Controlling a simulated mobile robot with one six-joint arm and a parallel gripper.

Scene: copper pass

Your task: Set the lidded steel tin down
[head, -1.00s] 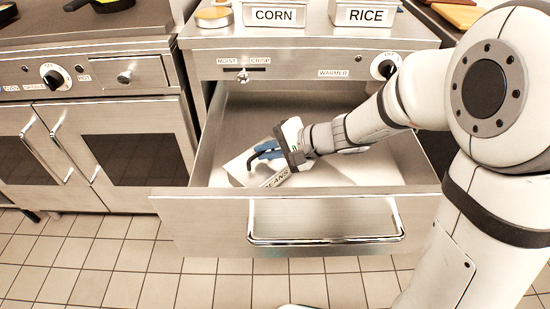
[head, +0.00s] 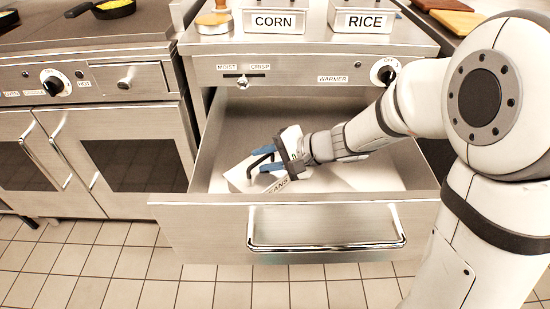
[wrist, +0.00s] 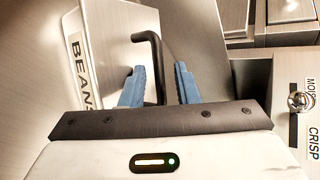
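The steel tin labelled BEANS (head: 241,175) is inside the open warmer drawer, turned at an angle behind the drawer front. Its lid carries a black bent handle (head: 259,156). My gripper (head: 263,158) reaches in from the right, with its two blue fingers spread on either side of the handle. In the wrist view, the tin (wrist: 112,45) lies on the left and the handle stands between the fingertips (wrist: 160,66), with a clear gap on the right finger's side. My gripper is open around the handle. The tin's lower part is hidden by the drawer front.
The open drawer (head: 200,220) has a long bar handle and bare floor to the right of the tin. CORN (head: 273,19) and RICE (head: 362,19) tins stand on the counter above, beside a wooden-knobbed press (head: 214,19). An oven (head: 125,150) is left.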

